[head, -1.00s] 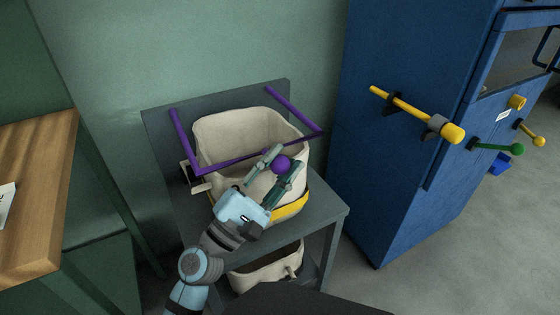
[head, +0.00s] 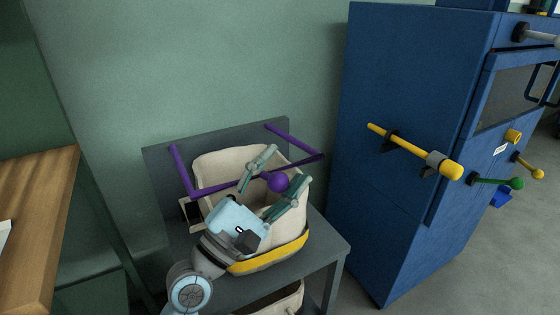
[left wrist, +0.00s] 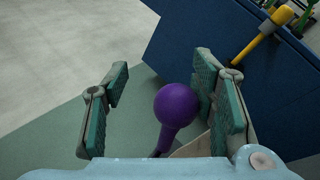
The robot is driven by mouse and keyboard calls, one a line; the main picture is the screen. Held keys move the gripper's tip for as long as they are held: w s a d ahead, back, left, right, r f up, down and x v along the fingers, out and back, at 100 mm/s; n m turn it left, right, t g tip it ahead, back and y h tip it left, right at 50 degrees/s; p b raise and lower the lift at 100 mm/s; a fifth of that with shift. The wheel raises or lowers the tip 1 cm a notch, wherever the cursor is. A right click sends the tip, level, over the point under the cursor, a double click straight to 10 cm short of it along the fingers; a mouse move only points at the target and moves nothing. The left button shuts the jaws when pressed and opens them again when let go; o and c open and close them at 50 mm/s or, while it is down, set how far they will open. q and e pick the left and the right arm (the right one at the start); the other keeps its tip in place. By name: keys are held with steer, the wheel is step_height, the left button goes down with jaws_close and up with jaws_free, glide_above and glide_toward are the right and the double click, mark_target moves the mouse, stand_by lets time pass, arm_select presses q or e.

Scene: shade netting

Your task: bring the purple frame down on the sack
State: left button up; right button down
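The purple frame (head: 235,184) is a U shape with its rear ends at the grey stand's back panel. Its front bar hangs above the mouth of the beige sack (head: 224,170), apart from the far rim. A purple ball knob (head: 278,182) sits at the middle of the front bar. My left gripper (head: 283,173) is open, with one finger on each side of the knob. The left wrist view shows the knob (left wrist: 177,104) between the two spread fingers, nearer the right one. The gripper hides part of the sack. My right gripper is not in view.
The grey stand (head: 333,252) holds the sack, which has a yellow band (head: 270,253). Another sack (head: 285,300) sits on the lower shelf. A blue cabinet (head: 400,70) with a yellow handle (head: 405,143) stands at right. A wooden table (head: 40,200) is at left.

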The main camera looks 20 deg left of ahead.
arm_select(q)
steer(key=shift+r, duration=1.3)
steer(key=shift+s+a+f, duration=0.55)
steer(key=shift+s+f, duration=0.05)
steer(key=s+a+f+g, duration=0.1)
steer(key=s+a+f, duration=0.1)
steer(key=s+f, duration=0.2)
steer(key=s+a+f+m+g, duration=0.1)
steer(key=s+a+f, duration=0.1)
steer(key=s+f, duration=0.2)
steer(key=shift+s+a+f+p, duration=0.25)
steer(key=shift+s+f+p, duration=0.05)
steer(key=shift+s+p, duration=0.05)
steer(key=shift+r, duration=0.1)
